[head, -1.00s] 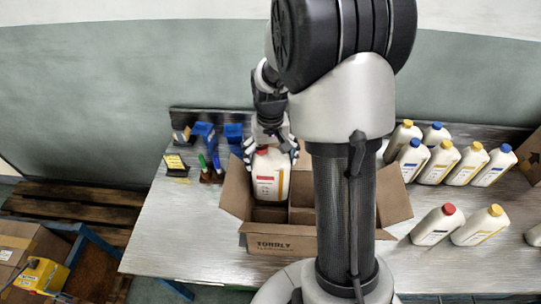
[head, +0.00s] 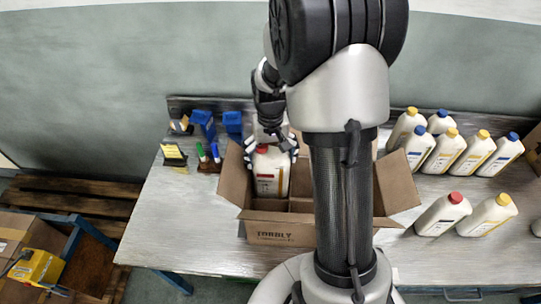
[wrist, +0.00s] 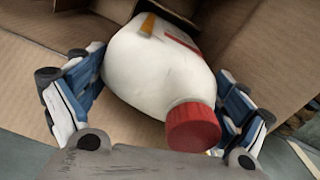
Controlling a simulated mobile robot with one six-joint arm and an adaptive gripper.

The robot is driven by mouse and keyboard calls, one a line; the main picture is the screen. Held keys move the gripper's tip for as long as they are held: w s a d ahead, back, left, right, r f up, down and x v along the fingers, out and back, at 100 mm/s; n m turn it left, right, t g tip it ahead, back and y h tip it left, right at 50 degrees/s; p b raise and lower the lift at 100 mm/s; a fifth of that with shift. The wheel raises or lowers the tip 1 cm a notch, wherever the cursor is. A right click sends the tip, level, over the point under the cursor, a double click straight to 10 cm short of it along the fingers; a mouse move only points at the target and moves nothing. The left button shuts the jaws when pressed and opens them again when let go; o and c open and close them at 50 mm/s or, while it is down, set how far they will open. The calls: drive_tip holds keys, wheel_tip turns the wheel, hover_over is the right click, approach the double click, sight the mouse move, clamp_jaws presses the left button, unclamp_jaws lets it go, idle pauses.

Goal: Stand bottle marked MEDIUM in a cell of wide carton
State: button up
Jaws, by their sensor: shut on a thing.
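My gripper (head: 271,150) is shut on a white bottle (head: 268,182) with a red cap and a red-and-yellow label. Its wording is too small to read. The bottle is upright in the back-left cell of the wide cardboard carton (head: 275,232), its upper part above the dividers. Whether its base touches the carton floor is hidden. In the wrist view the blue-and-white fingers flank the bottle (wrist: 150,65), with cardboard walls (wrist: 255,45) close around it. My arm hides the carton's right part.
Several white bottles with yellow or blue caps (head: 445,152) stand at the right. A red-capped bottle (head: 440,215) and a yellow-capped one (head: 487,216) stand nearer. Markers (head: 208,158) and blue holders (head: 232,124) are left of the carton. Its flaps (head: 398,183) stand open.

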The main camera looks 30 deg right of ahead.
drive_tip(key=shift+f, duration=0.15)
drive_tip(key=shift+f+b, duration=0.35)
drive_tip(key=shift+b, duration=0.05)
drive_tip(key=shift+f+b, duration=0.85)
drive_tip(key=shift+f, duration=0.3)
drive_tip(key=o, duration=1.2)
wheel_tip(320, 180, up, 12)
